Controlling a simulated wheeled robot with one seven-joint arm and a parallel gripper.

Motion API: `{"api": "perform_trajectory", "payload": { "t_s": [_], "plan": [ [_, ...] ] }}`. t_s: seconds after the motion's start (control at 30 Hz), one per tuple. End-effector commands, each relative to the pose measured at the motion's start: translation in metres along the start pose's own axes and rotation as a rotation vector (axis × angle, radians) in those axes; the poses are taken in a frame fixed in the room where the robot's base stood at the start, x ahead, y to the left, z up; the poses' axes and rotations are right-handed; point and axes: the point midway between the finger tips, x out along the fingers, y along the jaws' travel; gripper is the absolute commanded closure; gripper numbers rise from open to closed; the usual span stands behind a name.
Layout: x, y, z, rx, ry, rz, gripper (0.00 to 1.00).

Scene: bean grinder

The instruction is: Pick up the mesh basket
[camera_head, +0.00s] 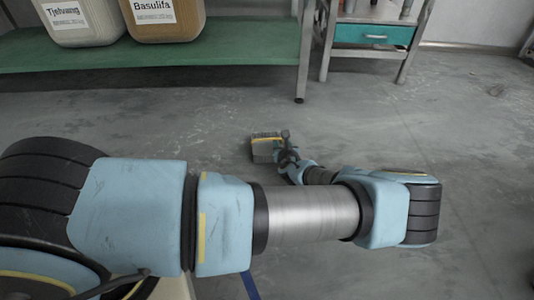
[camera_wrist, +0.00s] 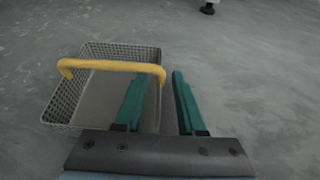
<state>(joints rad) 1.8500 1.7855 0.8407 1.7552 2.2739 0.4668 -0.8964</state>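The mesh basket (camera_wrist: 62,100), grey wire with a yellow handle (camera_wrist: 110,66), stands on the floor at the left of the wrist view. It also shows small in the middle of the head view (camera_head: 265,150). My gripper (camera_wrist: 160,74) is open, with two green fingers apart. In the wrist view the left finger overlaps the basket's interior and the right finger is outside it. The basket's right side and handle end appear between them. I cannot tell finger depth or contact. The fingers are hard to make out in the head view.
A green-topped metal bench (camera_head: 220,45) with two labelled containers (camera_head: 165,20) stands at the back left. A metal stand with a teal drawer (camera_head: 372,35) is to its right. The grey floor (camera_head: 440,120) around the basket is largely clear.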

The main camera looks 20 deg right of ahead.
Motion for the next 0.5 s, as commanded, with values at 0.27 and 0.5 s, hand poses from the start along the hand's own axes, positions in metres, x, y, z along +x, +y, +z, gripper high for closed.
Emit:
{"api": "perform_trajectory", "payload": {
  "t_s": [0.27,0.5],
  "plan": [
    [0.0041,0.0001,0.0011,0.000,0.000,0.000,0.61],
    [0.0040,-0.0001,0.0009,0.000,0.000,0.000,0.85]
  ]
}}
